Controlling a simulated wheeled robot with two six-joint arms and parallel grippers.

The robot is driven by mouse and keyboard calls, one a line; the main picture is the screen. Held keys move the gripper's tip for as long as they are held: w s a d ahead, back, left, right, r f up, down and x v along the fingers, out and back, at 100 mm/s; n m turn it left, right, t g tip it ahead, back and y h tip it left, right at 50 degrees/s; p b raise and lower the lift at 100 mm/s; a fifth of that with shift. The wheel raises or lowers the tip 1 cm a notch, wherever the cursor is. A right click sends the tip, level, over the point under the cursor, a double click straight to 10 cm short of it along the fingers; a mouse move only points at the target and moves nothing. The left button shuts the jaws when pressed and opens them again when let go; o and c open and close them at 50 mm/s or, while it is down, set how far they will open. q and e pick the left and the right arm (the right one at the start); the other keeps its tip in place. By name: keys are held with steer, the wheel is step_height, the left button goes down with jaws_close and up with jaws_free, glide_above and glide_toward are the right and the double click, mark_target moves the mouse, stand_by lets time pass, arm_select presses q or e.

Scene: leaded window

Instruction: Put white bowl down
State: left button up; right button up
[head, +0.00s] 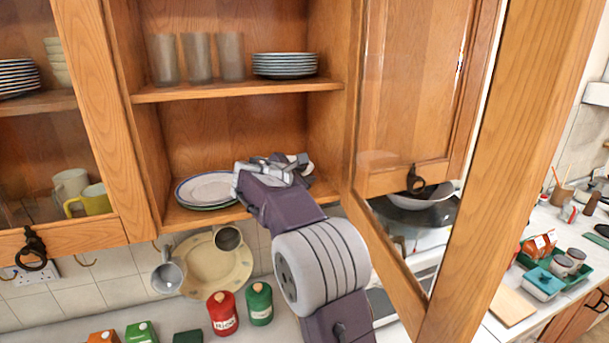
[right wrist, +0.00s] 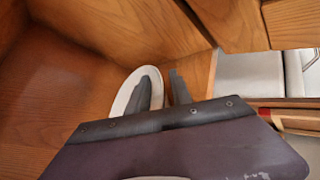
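The white bowl (right wrist: 124,97) is on the right part of the cabinet's lower shelf. In the head view only a sliver of the bowl (head: 307,168) shows behind my right gripper. My right gripper (head: 285,160) reaches into the cabinet at that shelf. In the right wrist view its two fingers (right wrist: 162,92) stand apart, one over the bowl's inside and the other outside the rim, with a gap between. The bowl's underside is hidden, so its contact with the shelf does not show. My left gripper is not in view.
Plates (head: 207,189) lie left of my right gripper on the lower shelf (head: 200,217). Glasses (head: 197,57) and stacked plates (head: 285,65) stand on the shelf above. The open cabinet door (head: 415,100) is close on the right. Red and green canisters (head: 222,313) stand below.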

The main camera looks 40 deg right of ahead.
steer(key=shift+a+r, duration=0.1)
steer(key=shift+a, duration=0.15)
steer(key=b+v, duration=0.2)
steer(key=v, duration=0.9)
steer(key=shift+b, duration=0.35)
steer(key=shift+s+a+r, duration=0.1)
steer(key=shift+s, duration=0.05)
